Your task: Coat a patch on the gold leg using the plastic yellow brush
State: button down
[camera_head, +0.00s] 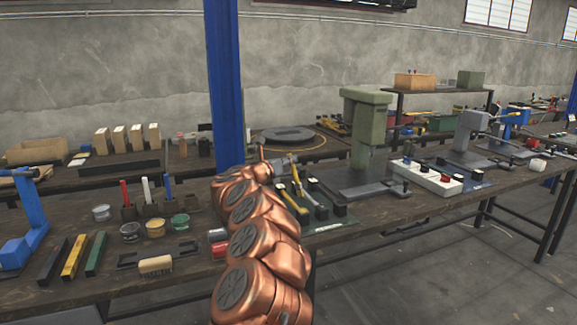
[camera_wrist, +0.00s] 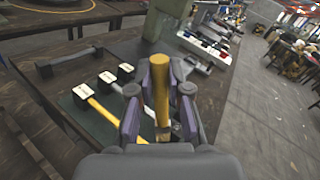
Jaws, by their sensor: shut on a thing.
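My gripper (camera_wrist: 160,100) is shut on a yellow handle (camera_wrist: 160,76), which stands upright between the purple-sided fingers. I take it as the plastic yellow brush; its bristles cannot be made out. In the head view my gripper (camera_head: 284,163) is over the dark green mat on the workbench, with the yellow handle (camera_head: 297,177) showing small beside it. The gold leg (camera_head: 75,257) is a bar lying at the front left of the bench, between a black bar and a green bar. It is well left of my gripper and out of the wrist view.
Small open pots (camera_head: 155,227) stand left of my arm, near a holder with red, white and blue handles (camera_head: 146,189). A scrubbing brush (camera_head: 156,265) lies in front. Another yellow-handled tool (camera_wrist: 103,110) lies on the mat. A green press (camera_head: 362,130) stands right.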

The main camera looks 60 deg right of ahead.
jog(key=shift+r, duration=0.85)
jog(key=shift+r+p, duration=0.9)
jog(key=shift+r, duration=0.6)
